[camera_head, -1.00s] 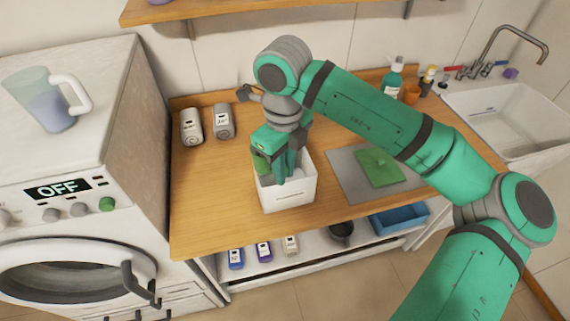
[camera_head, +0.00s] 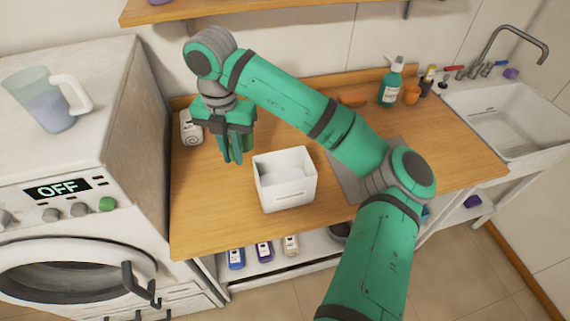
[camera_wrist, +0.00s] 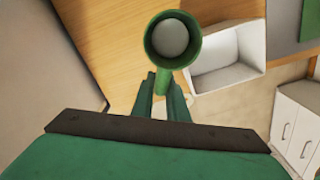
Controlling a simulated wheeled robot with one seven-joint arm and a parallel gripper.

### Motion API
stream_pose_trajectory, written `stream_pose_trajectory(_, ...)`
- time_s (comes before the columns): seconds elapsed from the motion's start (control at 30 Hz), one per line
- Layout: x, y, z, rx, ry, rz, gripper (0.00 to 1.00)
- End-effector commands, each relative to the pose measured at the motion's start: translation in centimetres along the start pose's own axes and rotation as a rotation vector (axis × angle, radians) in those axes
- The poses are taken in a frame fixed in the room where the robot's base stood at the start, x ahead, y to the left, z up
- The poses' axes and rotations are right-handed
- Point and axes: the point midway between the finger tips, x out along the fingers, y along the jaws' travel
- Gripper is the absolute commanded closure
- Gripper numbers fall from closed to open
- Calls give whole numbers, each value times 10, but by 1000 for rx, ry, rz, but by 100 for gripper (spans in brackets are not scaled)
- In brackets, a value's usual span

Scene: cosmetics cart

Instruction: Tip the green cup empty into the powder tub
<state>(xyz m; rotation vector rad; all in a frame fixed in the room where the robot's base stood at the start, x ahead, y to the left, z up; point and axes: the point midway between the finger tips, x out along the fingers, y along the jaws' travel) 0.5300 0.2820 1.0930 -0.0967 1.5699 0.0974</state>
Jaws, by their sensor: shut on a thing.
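My gripper (camera_head: 236,158) is over the left part of the wooden counter, left of the white powder tub (camera_head: 288,196) and apart from it. In the wrist view my gripper (camera_wrist: 168,85) is shut on the green cup (camera_wrist: 151,46), with its round mouth facing the camera. A pale round patch shows inside the cup; I cannot tell whether it is powder or the bottom. In the head view the cup is mostly hidden by the gripper. The open tub (camera_wrist: 228,77) also shows in the wrist view, right of the cup.
A grey-white container (camera_head: 190,128) stands at the counter's back left. The washing machine (camera_head: 85,200), with a jug (camera_head: 50,105) on top, borders the left. A green pump bottle (camera_head: 391,85), an orange cup (camera_head: 411,95) and the sink (camera_head: 505,120) are right. A wooden shelf (camera_head: 260,8) hangs above.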

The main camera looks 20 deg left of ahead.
Motion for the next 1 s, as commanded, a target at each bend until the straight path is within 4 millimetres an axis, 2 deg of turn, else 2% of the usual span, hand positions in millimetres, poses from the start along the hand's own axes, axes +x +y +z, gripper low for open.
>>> stream_pose_trajectory(0.1, 1, 9, 0, 63, 0, 1, 100)
stream_pose_trajectory(0.3, 2, 13, 0, 108, -1, 1, 100)
stream_pose_trajectory(0.67, 2, 10, -1, 119, -2, 18, 100)
stream_pose_trajectory(1.0, -2, 3, -5, 122, -18, 160, 100)
